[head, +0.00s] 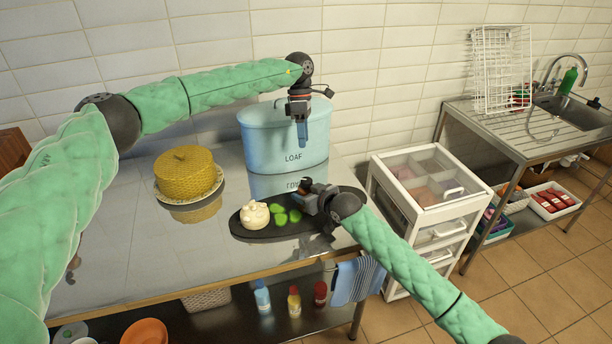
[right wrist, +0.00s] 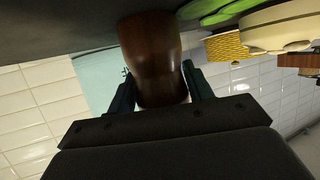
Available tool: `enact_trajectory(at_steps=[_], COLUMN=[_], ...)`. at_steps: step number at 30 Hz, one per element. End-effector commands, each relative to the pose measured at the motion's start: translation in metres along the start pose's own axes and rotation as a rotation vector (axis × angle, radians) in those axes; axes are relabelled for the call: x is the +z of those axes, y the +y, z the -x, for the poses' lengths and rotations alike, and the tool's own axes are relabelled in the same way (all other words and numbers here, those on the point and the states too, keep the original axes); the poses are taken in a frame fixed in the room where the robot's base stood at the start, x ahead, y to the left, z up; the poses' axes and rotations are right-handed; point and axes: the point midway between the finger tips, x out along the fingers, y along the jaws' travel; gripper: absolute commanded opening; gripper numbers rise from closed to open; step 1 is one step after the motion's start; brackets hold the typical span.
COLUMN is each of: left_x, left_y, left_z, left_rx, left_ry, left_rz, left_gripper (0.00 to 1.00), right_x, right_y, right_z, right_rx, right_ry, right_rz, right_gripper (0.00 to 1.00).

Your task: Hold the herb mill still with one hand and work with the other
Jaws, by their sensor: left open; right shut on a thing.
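The herb mill (right wrist: 150,50) is a dark brown, glossy turned piece that fills the middle of the right wrist view. My right gripper (right wrist: 160,82) is shut on it, one finger on each side. In the head view my right gripper (head: 309,195) is at the right part of a dark oval board (head: 262,232), where it hides most of the mill. My left gripper (head: 302,132) is open and empty, pointing down in front of the blue loaf bin (head: 258,130). It is above the mill and apart from it.
Green slices (head: 280,218) and a pale round item (head: 254,215) lie on the board, left of my right gripper. A yellow woven dome (head: 187,172) stands on a plate at the left. The metal tabletop (head: 120,235) is clear at the front left. A white drawer unit (head: 422,185) stands right.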

Motion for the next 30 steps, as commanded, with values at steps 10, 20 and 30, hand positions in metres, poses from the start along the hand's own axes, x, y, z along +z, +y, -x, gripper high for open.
enact_trajectory(at_steps=[10, 20, 30], left_x=[-0.0025, -0.0035, -0.0026], left_y=[0.0006, 0.0003, -0.001], left_z=[-0.0045, -0.0057, -0.0054], left_rx=[-0.023, -0.04, -0.053], left_ry=[-0.001, 0.003, 0.014], left_rz=[0.519, 1.011, 1.511], left_gripper=[0.56, 0.56, 0.56], right_x=[0.0004, 0.0004, 0.0005], right_y=[0.0001, 0.0001, 0.0001], right_z=[0.0, 0.0, 0.0], right_rx=[0.0, 0.0, 0.0], right_ry=[-0.001, -0.001, -0.001], right_rz=[0.0, 0.0, 0.0], right_gripper=[0.25, 0.25, 0.25])
